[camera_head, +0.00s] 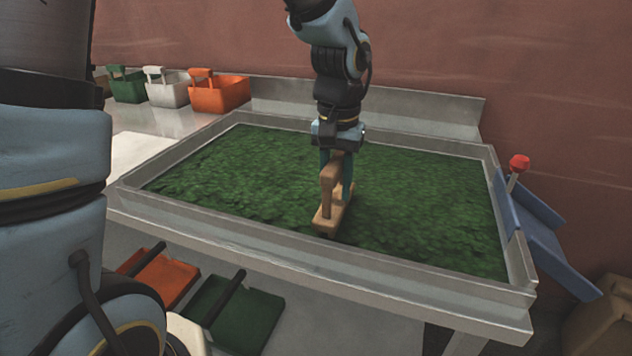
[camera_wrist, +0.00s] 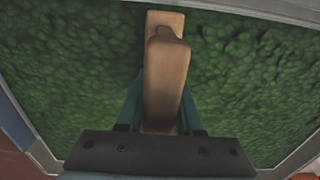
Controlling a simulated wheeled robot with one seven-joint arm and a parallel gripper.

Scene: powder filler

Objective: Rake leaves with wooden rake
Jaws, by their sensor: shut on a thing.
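The wooden rake (camera_head: 330,196) is a light brown tool with an upright handle and a flat bar at its foot. My gripper (camera_head: 338,172) is shut on its handle, and the rake stands roughly upright in the middle of the tray, its foot at the leaves. In the wrist view the rake (camera_wrist: 165,75) lies between the teal fingers of my gripper (camera_wrist: 162,110). The green leaves (camera_head: 235,180) cover the tray floor as a fairly even layer. The leaves (camera_wrist: 75,70) also show on both sides of the rake in the wrist view. The rake's underside is hidden.
The metal tray (camera_head: 290,262) has a raised rim. A blue chute (camera_head: 545,240) with a red knob (camera_head: 519,162) adjoins its right side. Green (camera_head: 127,86), white (camera_head: 168,90) and orange (camera_head: 218,95) bins stand back left. Orange (camera_head: 160,277) and green (camera_head: 240,315) scoops lie below in front.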

